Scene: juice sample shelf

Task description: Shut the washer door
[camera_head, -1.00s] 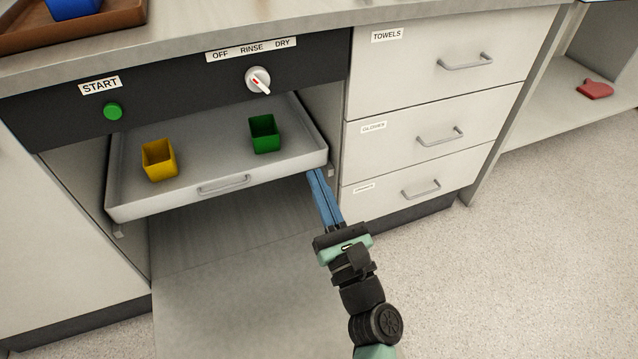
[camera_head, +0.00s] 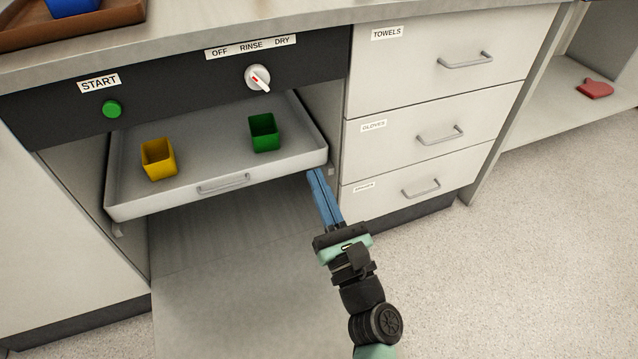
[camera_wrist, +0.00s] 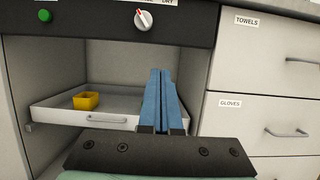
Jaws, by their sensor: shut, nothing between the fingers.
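The washer is an open bay under a dark panel (camera_head: 180,88) with a green START button (camera_head: 112,110) and a dial (camera_head: 258,78). The washer door (camera_head: 240,300) appears to be the grey panel lying folded down low in front of the bay. A pale rack tray (camera_head: 205,150) is inside, holding a yellow cup (camera_head: 158,160) and a green cup (camera_head: 264,132). My gripper (camera_head: 316,172) is shut and empty, its blue fingers near the tray's front right corner; I cannot tell if they touch it. The fingers (camera_wrist: 160,75) hide the green cup in the wrist view.
Drawers labelled TOWELS (camera_head: 430,60) and GLOVES (camera_head: 415,140), with a third below, stand shut at the right. A brown tray (camera_head: 30,38) with a blue cup (camera_head: 72,8) is on the counter. A red object (camera_head: 595,89) lies on a shelf. The floor at right is clear.

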